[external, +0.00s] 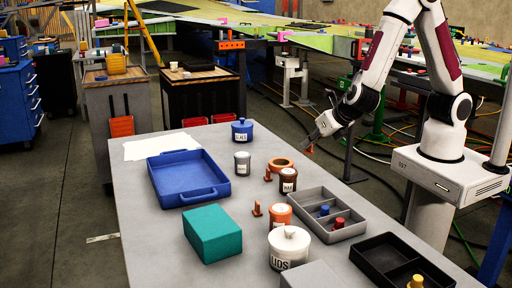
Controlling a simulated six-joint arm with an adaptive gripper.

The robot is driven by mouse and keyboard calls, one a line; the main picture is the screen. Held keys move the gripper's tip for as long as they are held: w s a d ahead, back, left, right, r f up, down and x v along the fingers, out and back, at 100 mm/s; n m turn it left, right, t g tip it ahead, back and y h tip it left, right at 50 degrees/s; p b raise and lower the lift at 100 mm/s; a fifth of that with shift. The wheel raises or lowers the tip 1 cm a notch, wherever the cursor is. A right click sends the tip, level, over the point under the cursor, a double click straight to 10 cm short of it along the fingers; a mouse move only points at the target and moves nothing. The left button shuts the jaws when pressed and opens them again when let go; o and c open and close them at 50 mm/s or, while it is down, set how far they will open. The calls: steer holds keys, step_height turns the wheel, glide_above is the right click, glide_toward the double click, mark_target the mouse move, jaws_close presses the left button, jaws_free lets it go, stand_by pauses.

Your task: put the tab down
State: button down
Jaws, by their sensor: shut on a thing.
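My gripper (313,139) is at the far right edge of the grey table (150,213), at the end of my arm reaching in from the right. It is shut on a small orange tab (309,148), which shows just below the fingertips. The tab looks clear of the table top, at or just past its right edge; its exact height is hard to tell. Two similar small orange pieces stand on the table, one (257,209) near the teal box and one (268,174) near the orange ring.
White paper (160,147) lies at the far left.

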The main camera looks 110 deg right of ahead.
steer(key=w+a+r+n+t+y, duration=0.6)
steer(key=w+a+r+n, duration=0.35)
steer(key=a+n, duration=0.3)
steer(key=w+a+f+n+y, duration=0.1)
steer(key=w+a+n+y, duration=0.2)
steer(key=w, duration=1)
steer(key=w+a+f+n+y, duration=0.1)
steer(key=w+a+n+y, duration=0.2)
steer(key=w, duration=1.1)
steer(key=shift+w+a+n, duration=0.2)
steer(key=shift+a+n, duration=0.45)
steer(key=shift+a, duration=1.15)
steer(key=shift+f, duration=0.1)
glide_toward(211, 230)
steer(key=shift+w+a+r, duration=0.2)
steer(key=shift+w+a, duration=0.05)
steer(key=shift+w, duration=0.4)
steer(key=shift+w+a+r, duration=0.15)
steer(key=shift+w+a, duration=0.1)
steer(key=shift+w, duration=0.45)
steer(key=shift+f, duration=1.85)
